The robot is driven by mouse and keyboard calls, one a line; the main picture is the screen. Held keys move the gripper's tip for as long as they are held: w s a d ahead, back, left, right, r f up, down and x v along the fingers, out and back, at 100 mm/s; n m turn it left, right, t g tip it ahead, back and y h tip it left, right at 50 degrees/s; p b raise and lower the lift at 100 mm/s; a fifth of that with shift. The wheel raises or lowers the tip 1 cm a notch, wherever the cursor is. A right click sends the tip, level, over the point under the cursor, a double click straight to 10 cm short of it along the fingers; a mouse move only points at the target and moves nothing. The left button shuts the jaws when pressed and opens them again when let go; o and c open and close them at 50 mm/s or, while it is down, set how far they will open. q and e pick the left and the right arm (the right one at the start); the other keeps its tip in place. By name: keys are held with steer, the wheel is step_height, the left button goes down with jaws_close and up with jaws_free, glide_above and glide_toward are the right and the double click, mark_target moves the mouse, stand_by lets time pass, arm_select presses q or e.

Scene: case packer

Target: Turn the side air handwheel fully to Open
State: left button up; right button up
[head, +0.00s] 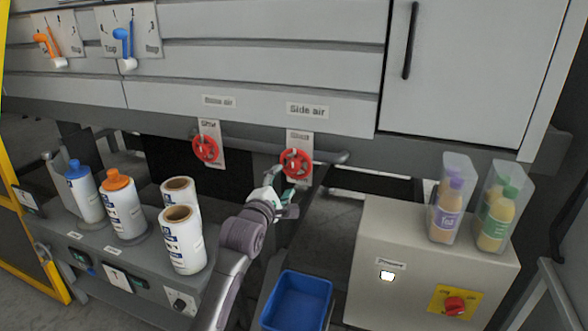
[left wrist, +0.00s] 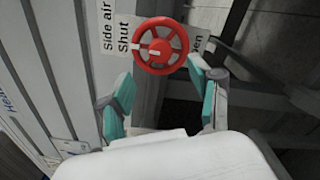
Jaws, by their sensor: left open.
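The side air handwheel is a red spoked wheel (head: 296,162) under the "Side air" label (head: 307,110) in the head view. It also shows in the left wrist view (left wrist: 160,46), with a white mark on its left side by the word "Shut". The end of the word "Open" shows at its right. My left gripper (head: 276,182) is open just in front of and slightly left of the wheel. In the left wrist view its teal fingers (left wrist: 162,85) stand apart below the wheel, with nothing between them. Whether a finger touches the rim cannot be told. My right gripper is not in view.
A second red handwheel (head: 205,149) sits to the left. White bottles (head: 124,207) and rolls (head: 183,240) stand on the left bench. A blue bin (head: 297,301) is below, and a grey cabinet (head: 400,235) with bottles stands at right. A horizontal bar runs behind the wheels.

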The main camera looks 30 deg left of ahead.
mark_target(294, 167)
arm_select(q)
steer(key=x, duration=0.8)
steer(key=shift+d, duration=0.2)
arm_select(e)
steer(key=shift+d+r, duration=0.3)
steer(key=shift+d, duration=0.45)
arm_select(q)
steer(key=shift+s, duration=0.1)
steer(key=c, duration=1.1)
steer(key=shift+c, duration=0.2)
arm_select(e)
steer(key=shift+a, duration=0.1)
